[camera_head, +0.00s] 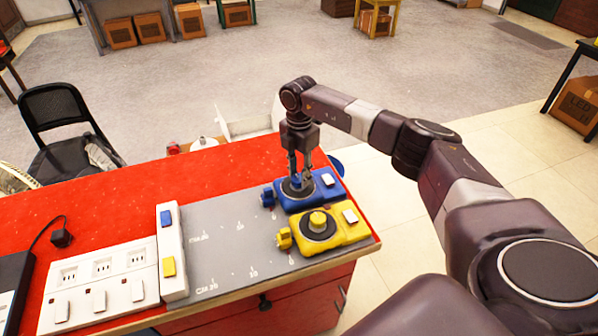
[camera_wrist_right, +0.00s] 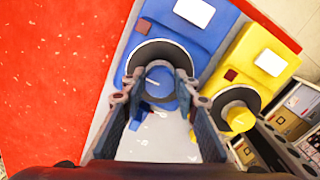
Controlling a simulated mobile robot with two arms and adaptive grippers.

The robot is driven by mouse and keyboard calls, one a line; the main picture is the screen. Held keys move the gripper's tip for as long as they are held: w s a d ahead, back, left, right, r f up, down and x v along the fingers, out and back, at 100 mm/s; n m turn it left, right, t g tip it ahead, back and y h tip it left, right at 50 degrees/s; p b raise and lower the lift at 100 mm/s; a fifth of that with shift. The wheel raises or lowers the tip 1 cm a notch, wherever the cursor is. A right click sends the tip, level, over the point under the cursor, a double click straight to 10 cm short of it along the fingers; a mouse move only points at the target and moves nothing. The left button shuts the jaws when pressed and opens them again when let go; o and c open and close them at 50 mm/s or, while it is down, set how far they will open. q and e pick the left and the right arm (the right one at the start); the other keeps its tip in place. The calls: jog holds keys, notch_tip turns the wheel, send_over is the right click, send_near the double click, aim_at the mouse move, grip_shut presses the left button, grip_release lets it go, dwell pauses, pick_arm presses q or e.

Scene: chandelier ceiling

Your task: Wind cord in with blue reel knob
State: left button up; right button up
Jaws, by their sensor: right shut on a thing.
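The blue reel (camera_head: 322,191) sits at the right end of the red-topped table, on a grey scale board (camera_head: 225,245). My right gripper (camera_head: 299,178) reaches down onto it from above. In the wrist view the fingers (camera_wrist_right: 160,82) are shut on the blue knob (camera_wrist_right: 159,75) at the middle of the reel's dark disc. The knob is mostly hidden by the fingers in the head view. A small blue block (camera_head: 267,196) is at the reel's left side. No cord can be made out at the blue reel. My left gripper is not in view.
A yellow reel (camera_head: 343,230) with its own knob (camera_head: 318,221) stands close in front of the blue one. A white switch panel (camera_head: 172,250) and a socket strip (camera_head: 101,285) lie to the left. The red tabletop (camera_head: 120,205) behind them is mostly clear.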

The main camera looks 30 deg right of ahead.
aim_at(300, 177)
jog(key=shift+w+d+r+m, duration=0.15)
jog(key=shift+r+m, duration=0.05)
jog(key=shift+m, duration=0.1)
jog(key=o, duration=1)
jog(key=shift+o, duration=0.7)
jog(key=shift+f, duration=0.1)
notch_tip(300, 177, up, 12)
